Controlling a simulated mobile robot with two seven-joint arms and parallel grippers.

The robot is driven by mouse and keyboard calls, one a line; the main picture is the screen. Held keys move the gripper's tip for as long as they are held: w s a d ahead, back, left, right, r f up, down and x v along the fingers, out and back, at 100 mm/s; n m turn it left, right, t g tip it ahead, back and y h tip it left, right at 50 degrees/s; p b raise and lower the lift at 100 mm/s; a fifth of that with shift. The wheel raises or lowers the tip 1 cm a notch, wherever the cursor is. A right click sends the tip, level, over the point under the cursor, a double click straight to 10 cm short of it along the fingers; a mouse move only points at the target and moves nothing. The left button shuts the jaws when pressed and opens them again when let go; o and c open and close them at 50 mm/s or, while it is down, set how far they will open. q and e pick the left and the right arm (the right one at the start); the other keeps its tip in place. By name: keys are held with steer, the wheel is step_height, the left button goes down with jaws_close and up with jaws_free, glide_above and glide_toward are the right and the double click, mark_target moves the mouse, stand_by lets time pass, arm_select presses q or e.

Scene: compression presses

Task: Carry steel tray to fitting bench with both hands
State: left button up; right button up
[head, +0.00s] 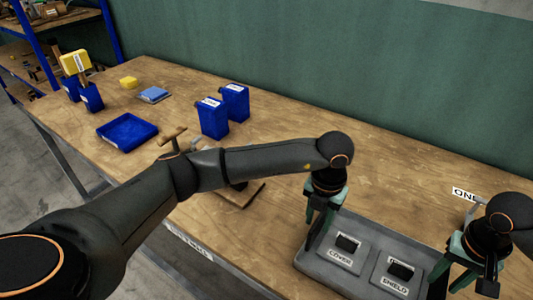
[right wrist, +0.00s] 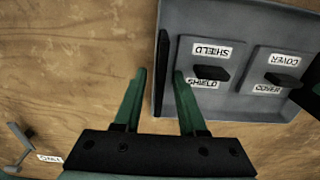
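The grey steel tray (head: 372,248) lies on the wooden bench top at the lower right of the head view. It holds two flat pieces, one labelled COVER (head: 338,256) and one labelled SHIELD (head: 392,284), each with a dark knob. My left gripper (head: 318,232) is at the tray's left end, its fingers apart and pointing down. My right gripper (head: 455,278) is at the right end. In the right wrist view my right gripper (right wrist: 159,74) is open, with a finger on each side of the tray's (right wrist: 228,25) end wall. Whether either finger touches it is unclear.
A ONE label (head: 464,194) lies behind the tray. A green wall (head: 330,60) stands behind. Blue shelving (head: 110,30) is at far left.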

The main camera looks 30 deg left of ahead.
steer(key=shift+r, duration=0.2)
arm_select(q)
step_height(320, 180, up, 12)
arm_select(e)
step_height(320, 180, up, 12)
steer(key=shift+f, duration=0.2)
stand_by(0.5)
arm_select(q)
steer(key=shift+s, duration=0.1)
arm_select(e)
steer(key=shift+s, duration=0.1)
stand_by(0.3)
